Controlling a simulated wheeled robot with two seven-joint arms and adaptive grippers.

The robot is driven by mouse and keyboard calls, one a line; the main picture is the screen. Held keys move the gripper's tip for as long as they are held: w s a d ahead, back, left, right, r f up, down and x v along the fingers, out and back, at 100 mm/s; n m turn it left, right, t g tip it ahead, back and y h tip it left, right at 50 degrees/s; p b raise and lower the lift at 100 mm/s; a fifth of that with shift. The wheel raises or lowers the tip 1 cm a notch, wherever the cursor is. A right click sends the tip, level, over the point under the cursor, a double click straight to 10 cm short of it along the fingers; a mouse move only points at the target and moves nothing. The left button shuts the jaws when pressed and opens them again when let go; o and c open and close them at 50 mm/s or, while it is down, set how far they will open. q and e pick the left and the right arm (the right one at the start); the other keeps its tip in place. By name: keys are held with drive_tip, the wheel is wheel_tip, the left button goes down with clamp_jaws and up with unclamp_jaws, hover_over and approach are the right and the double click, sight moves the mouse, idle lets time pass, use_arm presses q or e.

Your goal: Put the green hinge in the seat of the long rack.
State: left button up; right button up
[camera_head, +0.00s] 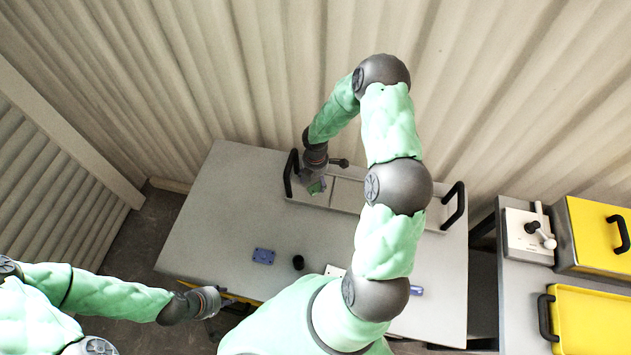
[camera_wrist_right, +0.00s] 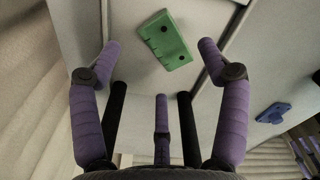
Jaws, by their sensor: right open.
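The green hinge (camera_head: 316,187) is at the left end of the long rack (camera_head: 345,195), just below my right gripper (camera_head: 317,176). In the right wrist view the hinge (camera_wrist_right: 166,40) is a flat green plate with dark holes, lying slanted to the pale edges beside it. It is ahead of the open fingers of my right gripper (camera_wrist_right: 159,50), with no finger visibly closed on it. I cannot tell whether it sits fully in a seat. My left gripper (camera_head: 216,300) is at the table's front edge, away from the rack; its jaws are too small to read.
A blue plate with holes (camera_head: 263,256) and a black cup (camera_head: 298,262) stand on the grey table (camera_head: 215,220). Another blue piece (camera_head: 416,291) is beside my right arm. Black handles (camera_head: 453,206) rise at the rack's ends.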

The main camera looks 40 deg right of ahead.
sight(316, 185)
wheel_tip(316, 185, up, 9)
drive_tip(key=p, duration=0.1)
